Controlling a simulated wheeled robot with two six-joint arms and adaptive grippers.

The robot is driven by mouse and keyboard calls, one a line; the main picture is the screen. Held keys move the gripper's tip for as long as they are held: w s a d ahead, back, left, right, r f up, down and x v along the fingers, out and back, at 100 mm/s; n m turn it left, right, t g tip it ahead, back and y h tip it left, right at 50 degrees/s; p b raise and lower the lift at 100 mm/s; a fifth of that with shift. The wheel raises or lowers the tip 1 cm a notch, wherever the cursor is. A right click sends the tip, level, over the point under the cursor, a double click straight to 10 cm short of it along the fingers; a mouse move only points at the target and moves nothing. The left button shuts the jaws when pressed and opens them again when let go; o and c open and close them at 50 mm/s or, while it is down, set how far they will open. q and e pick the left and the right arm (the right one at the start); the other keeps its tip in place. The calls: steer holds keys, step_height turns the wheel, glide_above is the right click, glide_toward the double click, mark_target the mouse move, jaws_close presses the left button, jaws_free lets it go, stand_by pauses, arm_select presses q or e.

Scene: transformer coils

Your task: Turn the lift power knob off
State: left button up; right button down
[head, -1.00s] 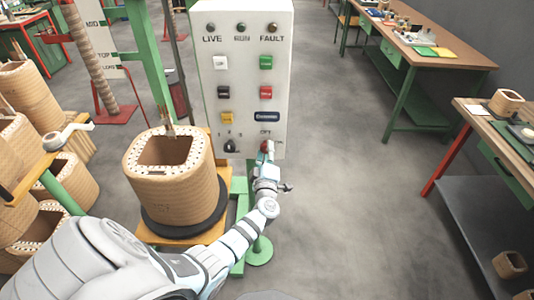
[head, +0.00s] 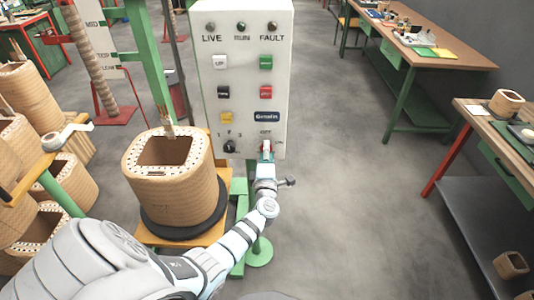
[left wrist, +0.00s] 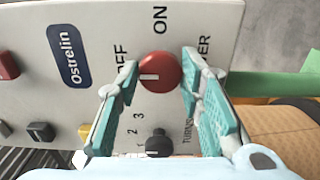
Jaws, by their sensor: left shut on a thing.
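The red power knob (left wrist: 160,70) is on the lower right of the white control panel (head: 240,100). It carries a white mark on its face, towards the lower left in the left wrist view. The printed OFF is on its left there, ON is above it, and POWER is on its right, partly hidden by a finger. My left gripper (left wrist: 160,82) is shut on the knob, one teal finger on each side. In the head view my left gripper (head: 266,157) covers most of the knob. My right gripper is in no view.
A black selector knob (head: 230,146) marked 1, 2, 3 is left of the red one. Several push buttons and lamps are above. A wound coil (head: 180,190) stands close left of my arm. The floor (head: 350,210) to the right is clear.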

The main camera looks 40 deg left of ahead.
arm_select(q)
steer(key=o, duration=1.2)
steer(key=shift+c, duration=0.2)
steer(key=shift+d, duration=0.1)
steer(key=v, duration=1.2)
steer(key=shift+w, duration=0.1)
